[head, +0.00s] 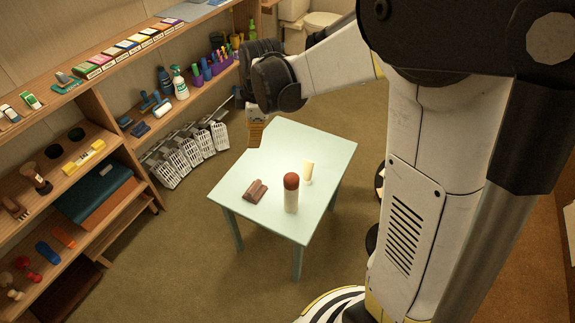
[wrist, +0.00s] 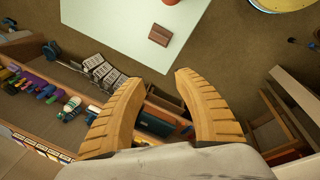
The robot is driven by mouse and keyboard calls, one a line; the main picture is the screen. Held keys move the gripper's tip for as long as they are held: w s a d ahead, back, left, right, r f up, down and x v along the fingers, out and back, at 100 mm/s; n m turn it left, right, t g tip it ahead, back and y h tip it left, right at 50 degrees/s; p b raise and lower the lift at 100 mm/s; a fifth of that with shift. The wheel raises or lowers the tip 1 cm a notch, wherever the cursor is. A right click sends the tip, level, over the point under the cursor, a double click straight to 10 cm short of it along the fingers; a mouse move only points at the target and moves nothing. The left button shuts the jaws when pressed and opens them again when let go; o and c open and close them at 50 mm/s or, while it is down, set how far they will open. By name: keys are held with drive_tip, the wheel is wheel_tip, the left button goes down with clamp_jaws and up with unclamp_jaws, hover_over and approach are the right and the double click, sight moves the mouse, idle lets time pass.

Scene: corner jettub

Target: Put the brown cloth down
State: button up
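A small brown folded piece (head: 255,190), which looks like the brown cloth, lies on the pale green table (head: 320,153) near its left front side. It also shows in the wrist view (wrist: 160,35), lying flat on the table top. My gripper (head: 255,133) hangs by the table's far left edge, apart from the brown piece. In the wrist view my gripper (wrist: 151,84) has its two tan fingers spread, with nothing between them.
A white cylinder with a reddish-brown top (head: 291,193) and a small cream bottle (head: 308,171) stand on the table. Shelves with bottles and brushes (head: 180,84) line the left wall. White baskets (head: 188,153) stand below. The table's far part is clear.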

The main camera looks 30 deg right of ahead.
drive_tip(key=s+r+m+t, duration=0.2)
drive_tip(key=s+r+m, duration=0.2)
drive_tip(key=s+m, duration=0.3)
drive_tip(key=s+r+m+t, duration=0.2)
drive_tip(key=s+r+m, duration=0.2)
drive_tip(key=s, duration=1)
drive_tip(key=m, duration=0.3)
drive_tip(key=shift+d+r+m+h, duration=0.2)
drive_tip(key=shift+m+h, duration=0.1)
drive_tip(key=shift+h, duration=0.1)
drive_tip(key=shift+s, duration=0.1)
